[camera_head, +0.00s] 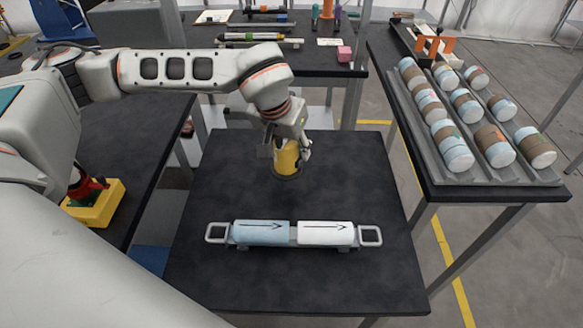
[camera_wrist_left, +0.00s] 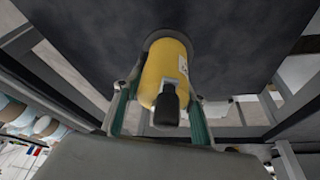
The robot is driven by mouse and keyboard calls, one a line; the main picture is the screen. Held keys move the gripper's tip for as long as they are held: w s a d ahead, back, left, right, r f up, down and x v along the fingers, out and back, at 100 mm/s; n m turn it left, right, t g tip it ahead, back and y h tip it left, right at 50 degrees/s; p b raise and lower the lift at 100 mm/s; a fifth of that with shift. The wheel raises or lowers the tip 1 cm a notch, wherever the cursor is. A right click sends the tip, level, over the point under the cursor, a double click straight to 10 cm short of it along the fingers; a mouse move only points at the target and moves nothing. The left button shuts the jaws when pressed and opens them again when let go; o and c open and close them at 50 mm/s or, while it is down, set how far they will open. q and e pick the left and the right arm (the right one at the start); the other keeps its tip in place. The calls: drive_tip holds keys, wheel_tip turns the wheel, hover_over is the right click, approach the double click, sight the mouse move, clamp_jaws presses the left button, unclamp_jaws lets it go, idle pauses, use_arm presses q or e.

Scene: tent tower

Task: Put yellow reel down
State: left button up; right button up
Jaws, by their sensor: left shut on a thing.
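The yellow reel (camera_head: 287,157) is upright between the fingers of my left gripper (camera_head: 290,150), at the back middle of the dark table (camera_head: 210,275). My left gripper is shut on it from above. A dark round base shows under the reel; I cannot tell whether it touches the tabletop. In the left wrist view the yellow reel (camera_wrist_left: 168,72) sits between the green-edged fingers of the gripper (camera_wrist_left: 160,112), with a black knob towards the camera. My right gripper does not show.
A handled holder (camera_head: 217,232) with a blue and a white cylinder (camera_head: 325,233) lies in front of the reel. A rack of several cylinders (camera_head: 432,165) stands on the right table. A yellow box with a red knob (camera_head: 95,205) is at the left.

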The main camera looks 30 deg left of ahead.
sight(281, 145)
use_arm(q)
wheel_tip(281, 145, down, 7)
drive_tip(key=shift+r+b, duration=0.15)
drive_tip(key=shift+b, duration=0.3)
drive_tip(key=o, duration=1.5)
drive_tip(key=shift+o, duration=0.2)
drive_tip(key=p+v, duration=0.1)
drive_tip(key=v, duration=1)
drive_tip(key=shift+p, duration=0.4)
drive_tip(key=shift+s+r, duration=0.25)
drive_tip(key=shift+r, duration=0.2)
